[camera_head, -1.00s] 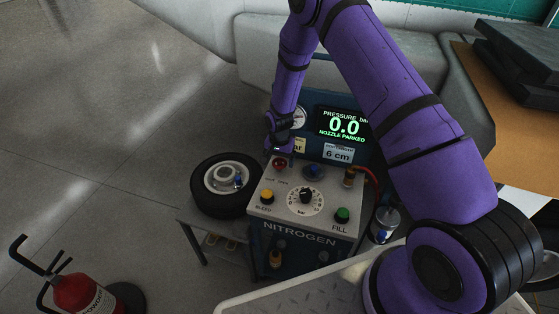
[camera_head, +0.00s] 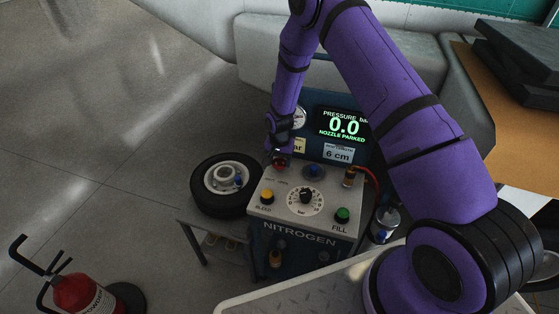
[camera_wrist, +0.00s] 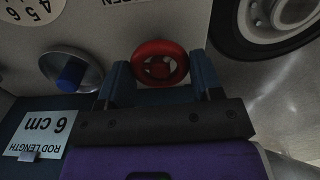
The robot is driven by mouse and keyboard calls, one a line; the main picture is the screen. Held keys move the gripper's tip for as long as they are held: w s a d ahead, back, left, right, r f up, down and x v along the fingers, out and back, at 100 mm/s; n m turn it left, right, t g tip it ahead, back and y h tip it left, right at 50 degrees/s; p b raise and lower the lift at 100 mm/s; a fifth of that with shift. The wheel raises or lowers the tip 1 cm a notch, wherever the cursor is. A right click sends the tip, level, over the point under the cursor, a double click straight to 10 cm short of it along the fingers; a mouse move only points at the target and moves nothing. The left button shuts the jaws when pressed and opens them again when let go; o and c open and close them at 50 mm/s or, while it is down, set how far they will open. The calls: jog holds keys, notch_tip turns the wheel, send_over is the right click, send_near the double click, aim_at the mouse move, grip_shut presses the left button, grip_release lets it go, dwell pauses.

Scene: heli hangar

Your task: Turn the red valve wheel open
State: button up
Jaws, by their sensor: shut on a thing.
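The red valve wheel (camera_wrist: 160,63) is a small red ring with a central hub. In the wrist view it sits between the two fingers of my gripper (camera_wrist: 161,78), which is shut on it. In the head view my gripper (camera_head: 279,157) is at the back left of the nitrogen panel's top, and the wheel (camera_head: 280,167) shows just below it, partly covered. The nitrogen panel (camera_head: 318,209) carries a yellow BLEED button, a central dial, a green FILL button and a blue knob. Its display (camera_head: 343,124) reads 0.0 and NOZZLE PARKED.
A wheel with a black tire (camera_head: 208,205) lies left of the panel on a small table. A red fire extinguisher (camera_head: 75,292) stands at the lower left. A red hose (camera_head: 372,179) runs at the panel's right. Open floor lies to the left.

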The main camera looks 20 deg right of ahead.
jog(key=n, duration=0.8)
jog(key=shift+n, duration=0.3)
jog(key=n, duration=0.4)
jog(key=shift+s+f+n, duration=0.1)
jog(key=shift+n, duration=2.2)
jog(key=o, duration=0.9)
